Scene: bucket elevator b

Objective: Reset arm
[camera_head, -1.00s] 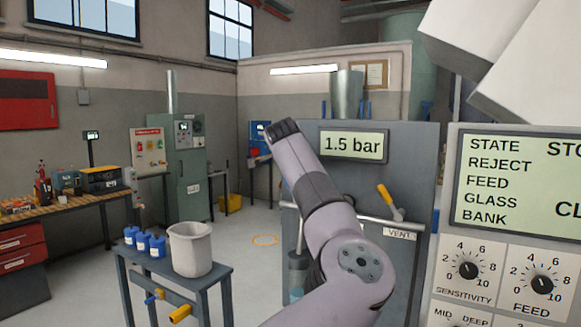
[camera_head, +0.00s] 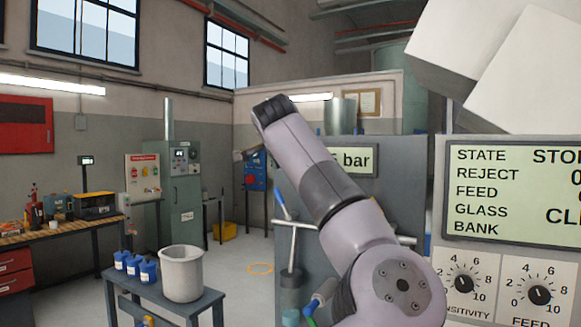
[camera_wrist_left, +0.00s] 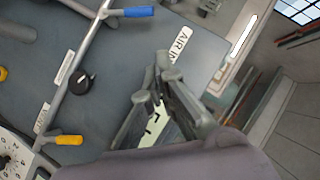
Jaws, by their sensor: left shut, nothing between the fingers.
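My lilac-grey arm (camera_head: 318,180) rises from the lower right in the head view, its upper part bent toward the upper left. A small grey piece shows beside its upper end; I cannot tell whether that is the gripper. In the left wrist view my left gripper (camera_wrist_left: 160,68) is shut and empty, its fingers in front of a grey panel (camera_wrist_left: 120,75) with an "AIR IN" label (camera_wrist_left: 181,42). A blue-handled lever (camera_wrist_left: 132,12) and a yellow-handled lever (camera_wrist_left: 68,140) stand apart from the fingers. My right gripper is not in view.
The arm partly covers the pressure display (camera_head: 362,161) on the grey cabinet (camera_head: 405,160). A large control panel (camera_head: 520,190) stands close at the right. A small table (camera_head: 205,303) with a grey bucket (camera_head: 182,275) and blue containers (camera_head: 134,265) stands lower left. Floor beyond is open.

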